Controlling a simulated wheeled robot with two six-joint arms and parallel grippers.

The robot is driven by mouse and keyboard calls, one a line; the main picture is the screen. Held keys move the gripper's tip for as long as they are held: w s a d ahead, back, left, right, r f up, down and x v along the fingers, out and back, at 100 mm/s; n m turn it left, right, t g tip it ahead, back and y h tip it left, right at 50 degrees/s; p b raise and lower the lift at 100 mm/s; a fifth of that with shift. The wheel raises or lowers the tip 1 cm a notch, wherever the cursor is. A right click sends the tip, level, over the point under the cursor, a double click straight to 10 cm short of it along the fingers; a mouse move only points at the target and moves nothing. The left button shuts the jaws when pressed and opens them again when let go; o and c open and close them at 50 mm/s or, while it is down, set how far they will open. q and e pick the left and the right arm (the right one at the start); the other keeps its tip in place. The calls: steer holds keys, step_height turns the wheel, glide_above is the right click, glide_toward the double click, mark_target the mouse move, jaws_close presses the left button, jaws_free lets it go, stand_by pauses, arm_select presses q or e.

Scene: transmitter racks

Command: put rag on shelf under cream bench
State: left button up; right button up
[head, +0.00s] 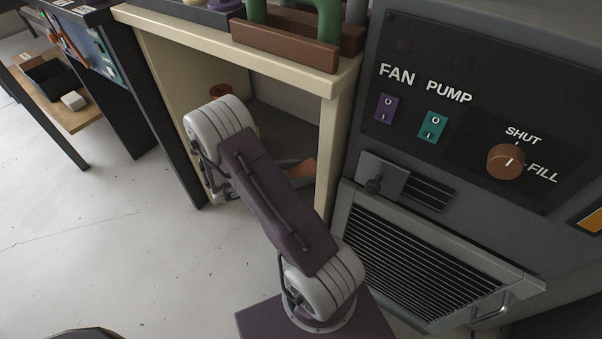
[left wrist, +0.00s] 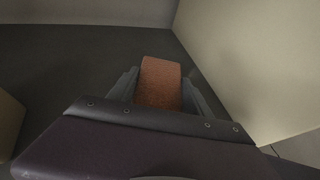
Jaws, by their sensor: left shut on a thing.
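The rag (left wrist: 160,84) is a rust-orange piece between the two grey fingers of my left gripper (left wrist: 160,78) in the left wrist view. My left gripper is shut on it. In the head view the rag (head: 302,169) shows as a small orange patch inside the opening of the cream bench (head: 337,110), and my own arm hides most of the gripper (head: 290,167). The dark shelf (left wrist: 70,65) lies beneath the rag in the left wrist view; I cannot tell whether the rag touches it. My right gripper is not in view.
A cream side panel (left wrist: 260,62) stands close to the right of the gripper. A brown round pot (head: 220,90) is in the bench opening. A grey cabinet (head: 460,130) with switches and a vent stands to the right. Open floor (head: 90,240) lies to the left.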

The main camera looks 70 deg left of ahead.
arm_select(q)
steer(key=shift+f, duration=0.15)
steer(key=o, duration=1.5)
steer(key=shift+c, duration=0.2)
steer(key=shift+r, duration=0.2)
steer(key=p+v, duration=0.7)
steer(key=v, duration=0.4)
steer(key=shift+s+r, duration=0.15)
steer(key=shift+s, duration=0.1)
steer(key=shift+s+d, duration=0.1)
steer(key=shift+s, duration=0.15)
